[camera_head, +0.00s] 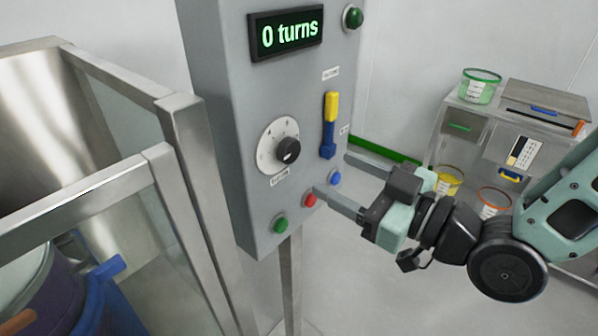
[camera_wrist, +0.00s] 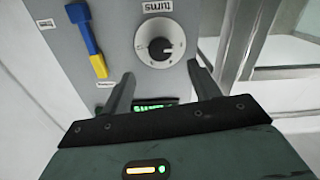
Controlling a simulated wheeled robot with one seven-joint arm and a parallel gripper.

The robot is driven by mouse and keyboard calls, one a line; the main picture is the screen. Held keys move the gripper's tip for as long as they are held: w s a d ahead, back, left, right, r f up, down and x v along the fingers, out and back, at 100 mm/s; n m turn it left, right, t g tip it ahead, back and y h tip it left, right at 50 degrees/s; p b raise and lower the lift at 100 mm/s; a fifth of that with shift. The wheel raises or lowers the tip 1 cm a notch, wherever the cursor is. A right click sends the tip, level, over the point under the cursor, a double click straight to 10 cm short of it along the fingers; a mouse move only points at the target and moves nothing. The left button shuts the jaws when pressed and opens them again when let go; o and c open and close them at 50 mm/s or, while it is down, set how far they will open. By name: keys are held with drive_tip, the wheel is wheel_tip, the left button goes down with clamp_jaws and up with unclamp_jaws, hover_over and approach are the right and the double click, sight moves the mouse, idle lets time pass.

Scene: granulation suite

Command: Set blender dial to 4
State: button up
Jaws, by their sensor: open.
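The blender dial (camera_head: 288,150) is a black knob on a round white scale plate, on the front of a grey control panel (camera_head: 232,130). In the wrist view the dial (camera_wrist: 158,48) lies ahead of the fingers, above the gap between them. The setting it points to is too small to read. The panel display (camera_head: 287,33) reads "0 turns". My gripper (camera_head: 331,176) is open and empty, its two fingers reaching toward the panel to the lower right of the dial. In the wrist view my gripper (camera_wrist: 160,85) shows both fingers apart, not touching the dial.
A yellow and blue lever (camera_head: 329,125) sits right of the dial. A metal-framed guard (camera_head: 185,150) stands left. A cart with tubs (camera_head: 481,86) stands at the back right.

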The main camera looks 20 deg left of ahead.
sight(293, 153)
drive_tip(key=p+x, duration=0.2)
drive_tip(key=x, duration=0.5)
drive_tip(key=shift+w+a+r, duration=0.1)
drive_tip(key=shift+a, duration=0.25)
drive_tip(key=shift+w+a, duration=0.25)
drive_tip(key=shift+a, duration=0.25)
drive_tip(key=c, duration=1)
